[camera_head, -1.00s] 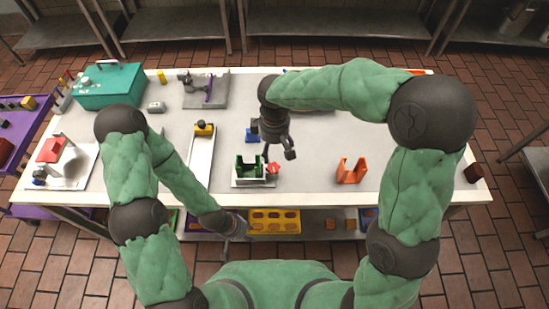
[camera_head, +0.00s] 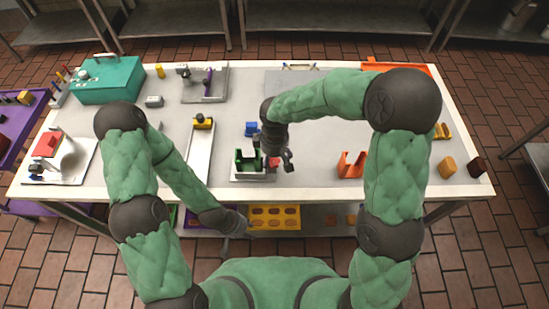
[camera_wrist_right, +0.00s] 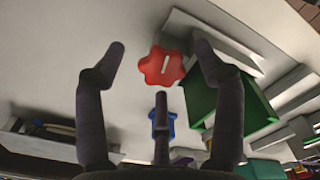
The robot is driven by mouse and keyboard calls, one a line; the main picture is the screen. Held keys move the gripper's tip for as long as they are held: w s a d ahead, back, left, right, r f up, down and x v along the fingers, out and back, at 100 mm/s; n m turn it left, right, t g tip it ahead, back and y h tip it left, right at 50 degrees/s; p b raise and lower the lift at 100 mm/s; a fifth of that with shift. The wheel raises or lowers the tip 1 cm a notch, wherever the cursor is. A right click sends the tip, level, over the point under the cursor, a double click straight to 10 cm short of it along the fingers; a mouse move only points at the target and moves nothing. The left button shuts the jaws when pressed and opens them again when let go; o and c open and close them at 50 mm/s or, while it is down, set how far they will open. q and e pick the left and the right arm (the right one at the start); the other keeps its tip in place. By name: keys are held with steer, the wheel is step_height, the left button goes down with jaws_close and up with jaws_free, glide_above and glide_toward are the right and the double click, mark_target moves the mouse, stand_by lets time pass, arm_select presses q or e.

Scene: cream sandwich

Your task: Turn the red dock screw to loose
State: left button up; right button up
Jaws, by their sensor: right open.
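The red dock screw (camera_head: 274,163) is a lobed knob at the right side of the green dock (camera_head: 246,160) on its pale base. In the right wrist view the screw (camera_wrist_right: 162,67) shows a white slot mark, nearly upright in the picture. My right gripper (camera_head: 283,162) is open above the screw and partly covers it in the head view. In the wrist view its fingers (camera_wrist_right: 160,75) stand spread around the knob, with no visible contact. My left gripper (camera_head: 236,229) hangs low past the table's front edge; its jaw state is unclear.
An orange holder (camera_head: 351,165) stands to the right of the dock. A blue block (camera_head: 251,129) lies just behind it. A white tray (camera_head: 199,155) lies to the left. A yellow tray (camera_head: 275,218) is on the lower shelf. The tabletop between dock and orange holder is clear.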

steer(key=c, duration=1.1)
